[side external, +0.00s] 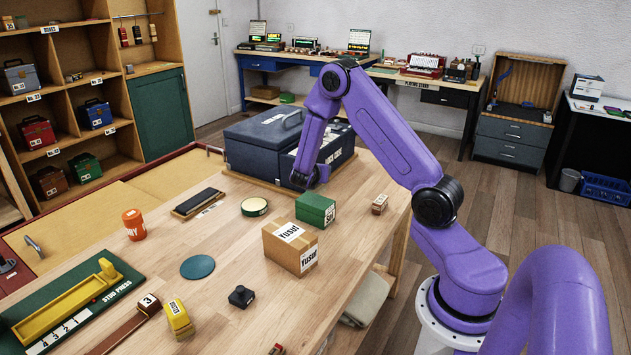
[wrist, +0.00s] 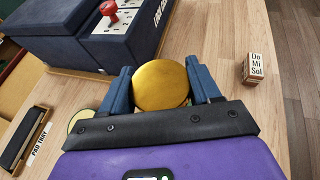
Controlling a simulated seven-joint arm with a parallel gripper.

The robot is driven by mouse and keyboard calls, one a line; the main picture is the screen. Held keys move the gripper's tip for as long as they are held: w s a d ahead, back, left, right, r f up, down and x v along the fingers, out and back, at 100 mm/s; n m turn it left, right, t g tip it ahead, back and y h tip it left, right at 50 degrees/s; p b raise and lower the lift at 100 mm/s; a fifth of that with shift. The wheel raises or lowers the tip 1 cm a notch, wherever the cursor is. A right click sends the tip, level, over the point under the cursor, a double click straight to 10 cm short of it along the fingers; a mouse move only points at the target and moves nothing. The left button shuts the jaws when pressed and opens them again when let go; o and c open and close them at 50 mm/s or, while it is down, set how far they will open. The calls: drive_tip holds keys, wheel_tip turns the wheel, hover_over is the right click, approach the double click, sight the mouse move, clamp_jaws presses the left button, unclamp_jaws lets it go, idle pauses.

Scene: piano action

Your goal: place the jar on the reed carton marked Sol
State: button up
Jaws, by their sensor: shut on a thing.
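My gripper (wrist: 160,72) is shut on the jar, whose round gold lid (wrist: 160,85) shows between the two blue fingers in the wrist view. The jar's body is hidden below the lid. In the side view my gripper is at the dark blue case's front edge, behind the green carton, and I cannot make out the jar there. The green carton (side external: 315,209) has a white label on its side, too small to read surely. A small carton (wrist: 254,68) at the right of the wrist view reads "Do Mi Sol"; it also stands near the table's right edge (side external: 379,204).
The dark blue case (side external: 262,147) stands behind my gripper. A cardboard box marked Yusuf (side external: 290,246) is in front of the green carton. A round green tin (side external: 254,206) and the pad tray (side external: 198,203) lie to the left. Bare wood surrounds the small carton.

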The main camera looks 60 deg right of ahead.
drive_tip(key=shift+w+d+f, duration=0.2)
drive_tip(key=shift+w+f, duration=0.1)
drive_tip(key=shift+f, duration=1.65)
drive_tip(key=shift+f, duration=0.1)
drive_tip(key=o, duration=1.2)
drive_tip(key=shift+c, duration=0.2)
